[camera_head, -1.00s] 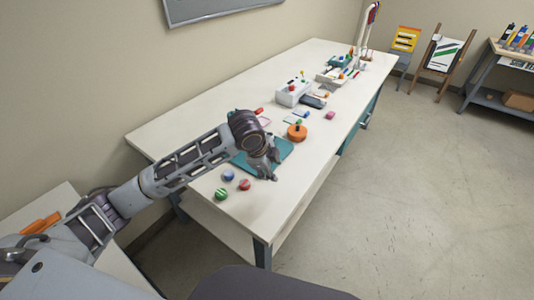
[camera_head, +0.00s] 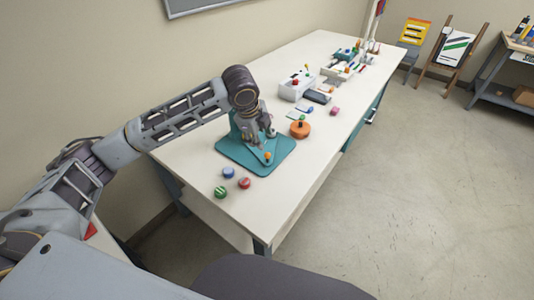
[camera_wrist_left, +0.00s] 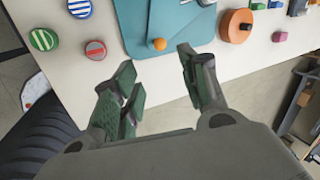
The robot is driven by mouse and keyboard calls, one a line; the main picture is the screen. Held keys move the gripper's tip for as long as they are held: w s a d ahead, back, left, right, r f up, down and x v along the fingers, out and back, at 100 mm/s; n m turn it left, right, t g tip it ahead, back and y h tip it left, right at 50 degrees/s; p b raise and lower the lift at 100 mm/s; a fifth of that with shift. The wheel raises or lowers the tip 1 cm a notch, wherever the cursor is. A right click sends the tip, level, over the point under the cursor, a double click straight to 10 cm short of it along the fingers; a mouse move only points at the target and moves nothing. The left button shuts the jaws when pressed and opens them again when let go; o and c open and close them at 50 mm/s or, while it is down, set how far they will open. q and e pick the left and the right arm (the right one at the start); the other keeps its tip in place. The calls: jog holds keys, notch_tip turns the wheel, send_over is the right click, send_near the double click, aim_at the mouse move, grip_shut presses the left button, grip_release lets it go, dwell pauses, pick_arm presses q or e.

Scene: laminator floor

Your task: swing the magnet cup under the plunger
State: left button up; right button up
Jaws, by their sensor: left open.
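A teal press (camera_head: 228,152) stands on the white table, with a flat teal base and an upright part mostly hidden behind my left arm. A small orange knob (camera_head: 267,157) sits at the near end of a teal plate on it. The knob also shows in the left wrist view (camera_wrist_left: 159,44), just beyond my fingertips. My left gripper (camera_head: 262,136) is over the press; in the wrist view (camera_wrist_left: 157,62) its fingers are spread and empty, apart from the knob. I cannot make out the magnet cup or the plunger clearly. My right gripper is not in view.
Green (camera_head: 220,192), red (camera_head: 244,183) and blue (camera_head: 228,172) round pieces lie near the table's front edge. An orange round piece (camera_head: 300,131) with a dark knob stands right of the press. A white box (camera_head: 293,90) and small items lie farther back.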

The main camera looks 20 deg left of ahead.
aim_at(267, 154)
pick_arm(q)
jog(key=shift+f, duration=0.1)
jog(key=shift+x, duration=6.8)
grip_shut()
